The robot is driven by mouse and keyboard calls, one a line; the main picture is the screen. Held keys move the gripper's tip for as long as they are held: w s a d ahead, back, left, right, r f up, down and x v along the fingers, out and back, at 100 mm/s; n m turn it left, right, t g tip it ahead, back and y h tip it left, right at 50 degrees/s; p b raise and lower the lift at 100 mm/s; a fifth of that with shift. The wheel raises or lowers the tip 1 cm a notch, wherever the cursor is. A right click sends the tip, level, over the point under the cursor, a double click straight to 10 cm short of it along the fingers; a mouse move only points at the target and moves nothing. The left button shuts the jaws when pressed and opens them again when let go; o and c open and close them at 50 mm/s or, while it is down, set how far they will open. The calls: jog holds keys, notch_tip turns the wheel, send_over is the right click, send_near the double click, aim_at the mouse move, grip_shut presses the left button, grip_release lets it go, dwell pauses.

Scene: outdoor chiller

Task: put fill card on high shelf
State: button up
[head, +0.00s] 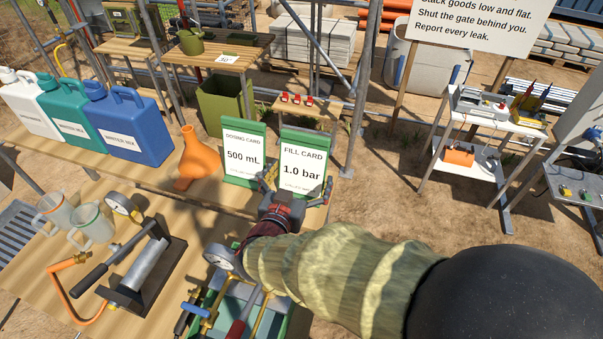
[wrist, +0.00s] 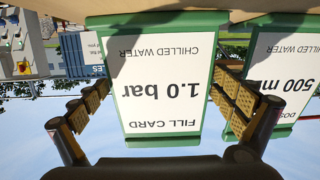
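The fill card (head: 303,165) is a white card in a green frame reading "1.0 bar". It stands upright at the bench's right end, beside the dosing card (head: 244,153). My gripper (head: 296,187) is in front of its lower part. In the wrist view, which is upside down, the fill card (wrist: 165,80) lies between the spread fingers of my gripper (wrist: 158,105). A gap shows at the left finger; the right finger overlaps the card's edge. No shelf is marked as the high shelf; raised wooden boards (head: 258,48) stand behind the bench.
An orange funnel (head: 197,160) and a blue jug (head: 130,125) stand left of the cards. A hand pump (head: 143,265), measuring jugs (head: 92,225) and a gauge set in a case (head: 245,305) fill the near bench. A small stand (head: 315,109) holds red items behind the cards.

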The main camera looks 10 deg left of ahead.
dwell(0.3)
jog(key=shift+r, duration=0.2)
jog(key=d+v, duration=0.1)
jog(key=v, duration=1.1)
jog(key=shift+a, duration=0.5)
